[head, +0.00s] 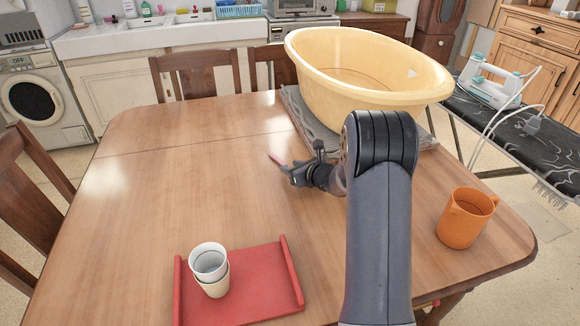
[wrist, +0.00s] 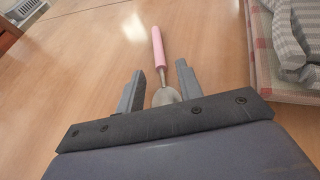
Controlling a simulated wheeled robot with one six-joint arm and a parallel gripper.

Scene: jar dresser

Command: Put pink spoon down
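The pink spoon (wrist: 158,52) has a pink handle and a metal bowl. In the wrist view it lies between the two fingers of my gripper (wrist: 160,80), with its bowl close to the palm and its handle pointing away. Gaps show between the spoon and both fingers, so my gripper is open around it. In the head view my gripper (head: 291,175) is low over the middle of the wooden table (head: 180,190), and the spoon's pink handle (head: 275,159) sticks out to its upper left. The spoon appears to lie on the tabletop, though contact is hard to see.
A large yellow basin (head: 370,90) stands on grey cloth (head: 310,121) behind my gripper. A red tray (head: 265,285) with stacked cups (head: 210,262) is at the front. An orange mug (head: 463,222) stands at right. The table's left half is clear.

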